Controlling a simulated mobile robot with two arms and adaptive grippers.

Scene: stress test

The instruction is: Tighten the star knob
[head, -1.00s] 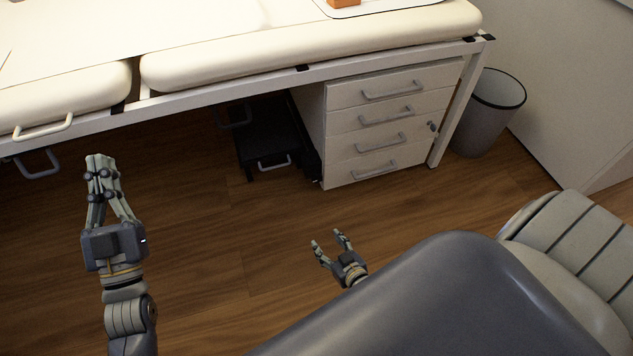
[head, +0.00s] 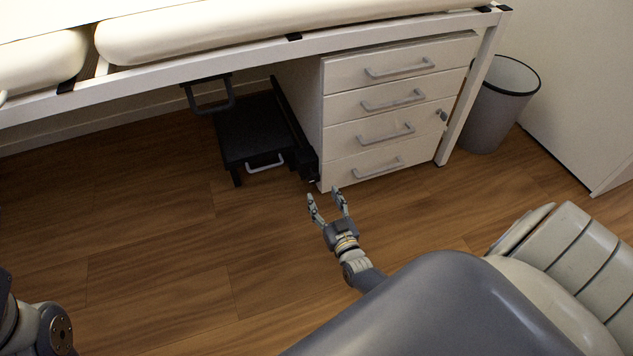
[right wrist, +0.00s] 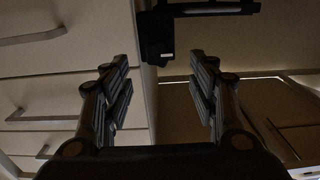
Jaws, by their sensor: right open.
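No star knob can be made out for certain. A small dark fitting (head: 442,115) sits at the right edge of the drawer cabinet (head: 372,113), too small to identify. A black part (head: 309,165) stands low beside the cabinet's left side; a black block also shows in the right wrist view (right wrist: 156,38), above and between the fingers. My right gripper (head: 327,203) is open and empty, in front of the cabinet's lower left corner; its spread fingers also show in the right wrist view (right wrist: 160,97). Of my left arm only a link shows at lower left; its gripper is out of view.
A padded bench (head: 270,28) on a white frame spans the top. A black step stool (head: 250,132) stands under it, left of the cabinet. A black loop handle (head: 212,108) hangs beneath the frame. A grey bin (head: 497,110) stands right. The wooden floor (head: 150,240) is clear at left.

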